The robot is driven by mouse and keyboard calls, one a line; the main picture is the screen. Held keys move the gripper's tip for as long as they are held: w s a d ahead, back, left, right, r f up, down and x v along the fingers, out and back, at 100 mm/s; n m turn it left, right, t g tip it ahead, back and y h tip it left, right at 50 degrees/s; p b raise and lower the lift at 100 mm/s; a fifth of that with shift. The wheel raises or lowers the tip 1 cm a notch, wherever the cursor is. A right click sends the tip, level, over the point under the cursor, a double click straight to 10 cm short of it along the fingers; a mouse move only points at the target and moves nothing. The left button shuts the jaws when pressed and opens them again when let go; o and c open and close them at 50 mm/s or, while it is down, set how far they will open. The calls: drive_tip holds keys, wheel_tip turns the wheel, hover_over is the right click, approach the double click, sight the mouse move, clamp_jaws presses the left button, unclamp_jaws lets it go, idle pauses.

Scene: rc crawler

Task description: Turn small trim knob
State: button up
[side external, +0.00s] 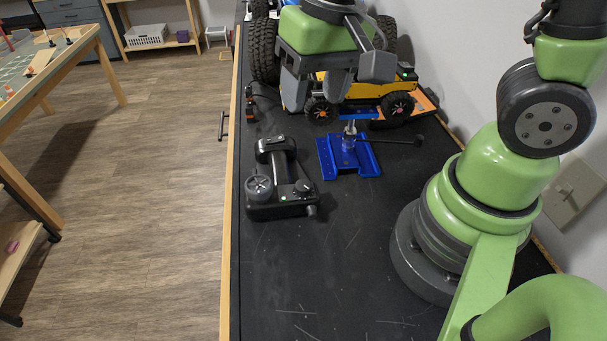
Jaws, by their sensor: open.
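A black RC transmitter (272,208) lies on the dark bench top, left of the blue stand. It has a large grey steering wheel (259,188) on its left side and a handle at the back. A small dark knob (304,186) shows on its right side; whether this is the trim knob I cannot tell. My gripper (314,95) is grey, open and pointing down beyond the transmitter, well apart from it. It is in front of the yellow crawler and partly covers it. Its fingertips look empty, though the view there is crowded.
A yellow crawler (384,88) with black wheels stands behind the blue stand (348,158). A dark rod-like tool (397,141) reaches right from the stand. Large black tyres (263,50) are at the back. The wooden bench edge (231,200) is left; the front bench top is clear.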

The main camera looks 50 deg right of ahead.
drive_tip(key=g, duration=0.2)
hover_over(303, 185)
wheel_tip(303, 185, down, 6)
drive_tip(key=shift+h, duration=0.4)
wheel_tip(303, 185, down, 10)
drive_tip(key=shift+f, duration=0.1)
